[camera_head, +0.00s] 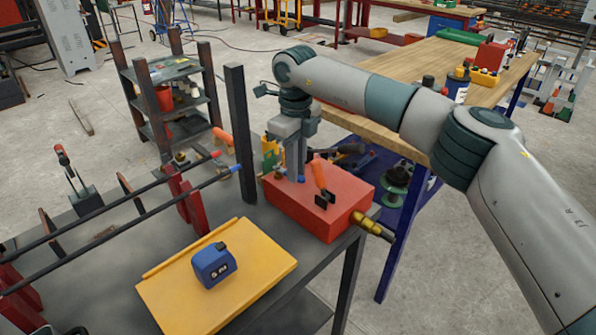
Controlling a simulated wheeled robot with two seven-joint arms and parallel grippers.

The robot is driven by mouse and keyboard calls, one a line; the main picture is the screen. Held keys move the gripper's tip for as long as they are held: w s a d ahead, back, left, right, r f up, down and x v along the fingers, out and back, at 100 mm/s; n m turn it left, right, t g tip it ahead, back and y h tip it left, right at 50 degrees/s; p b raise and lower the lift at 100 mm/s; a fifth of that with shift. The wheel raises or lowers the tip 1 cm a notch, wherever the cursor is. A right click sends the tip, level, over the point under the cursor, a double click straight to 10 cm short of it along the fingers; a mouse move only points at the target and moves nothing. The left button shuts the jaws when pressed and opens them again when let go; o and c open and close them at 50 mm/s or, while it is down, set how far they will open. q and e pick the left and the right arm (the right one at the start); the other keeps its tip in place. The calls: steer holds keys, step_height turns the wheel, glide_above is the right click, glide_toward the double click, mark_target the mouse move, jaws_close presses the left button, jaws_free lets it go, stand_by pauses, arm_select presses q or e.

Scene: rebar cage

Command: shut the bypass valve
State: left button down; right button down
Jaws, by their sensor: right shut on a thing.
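A red box (290,212) stands on the dark bench's right corner, with brass fittings (372,228) on its right side. An orange lever (319,173) with a black plate rises from its top; I take this box to carry the bypass valve. My right gripper (294,178) points down at the top of the box, just left of the orange lever. Its jaws are shut on a small part there, mostly hidden by the fingers; a bit of blue shows at the tips. I cannot tell its exact shape. My left gripper is not in view.
A yellow board (165,290) with a blue tape measure (214,265) lies left of the box. Long dark bars (120,232) on red stands cross the bench. A dark post (240,130) rises behind the box. A wooden table (395,70) stands behind my right arm.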

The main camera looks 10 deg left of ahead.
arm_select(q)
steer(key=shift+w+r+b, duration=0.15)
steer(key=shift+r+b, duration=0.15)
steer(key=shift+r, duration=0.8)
arm_select(e)
steer(key=shift+s+a+m, duration=0.25)
steer(key=shift+s+m, duration=0.1)
steer(key=shift+m, duration=0.65)
steer(key=c, duration=1.7)
jaws_free()
